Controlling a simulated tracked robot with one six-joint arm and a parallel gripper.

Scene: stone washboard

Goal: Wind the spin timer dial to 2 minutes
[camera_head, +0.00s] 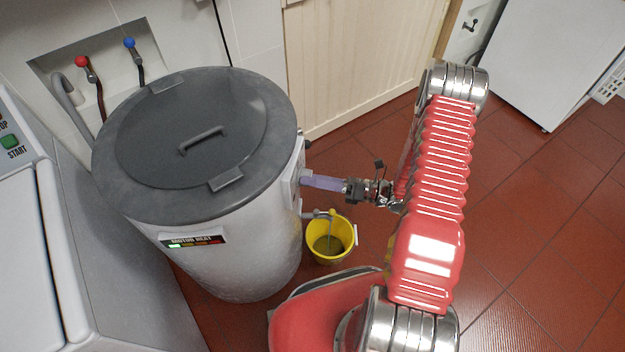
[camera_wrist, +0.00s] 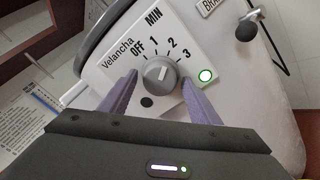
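The spin timer dial (camera_wrist: 160,75) is a round grey knob on a white panel (camera_wrist: 113,59) marked OFF, 1, 2, 3 and MIN. I cannot clearly tell which mark its pointer faces. In the head view the panel sits on the right side of the grey-lidded spin dryer (camera_head: 250,222), and the dial is hidden there. My gripper (camera_wrist: 159,81) has purple fingers, one on each side of the dial, with narrow gaps that look clear of the knob. In the head view my gripper (camera_head: 322,183) reaches the panel from the right.
A black-knobbed brake lever (camera_wrist: 246,29) stands at upper right. A yellow bucket (camera_head: 347,236) stands below the dryer's spout (camera_head: 318,214). A white machine (camera_head: 30,265) is at left; red floor lies open at right.

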